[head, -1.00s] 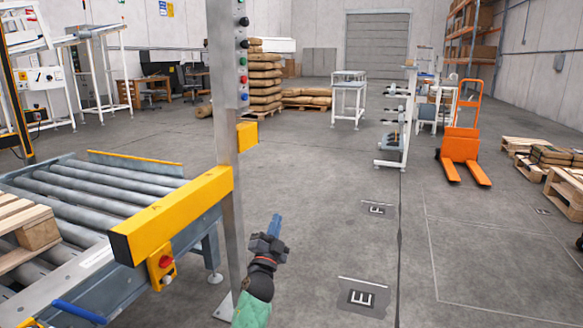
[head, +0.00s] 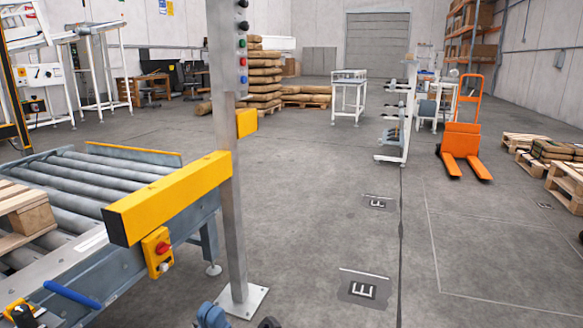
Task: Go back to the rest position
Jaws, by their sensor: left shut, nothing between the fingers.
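My left gripper (head: 212,316) shows only in part at the bottom edge of the head view, as blue finger parts left of the steel post's foot. It appears shut and empty, with nothing seen between its fingers. A dark part, perhaps of the same arm, shows just right of it at the edge. The rest of that arm is below the picture. My right gripper is not in view.
A roller conveyor (head: 105,193) with a yellow end guard (head: 170,198) and a pallet (head: 25,215) stands at left. A steel post (head: 231,210) rises beside it. An orange pallet truck (head: 463,150) stands at right. The middle floor is clear.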

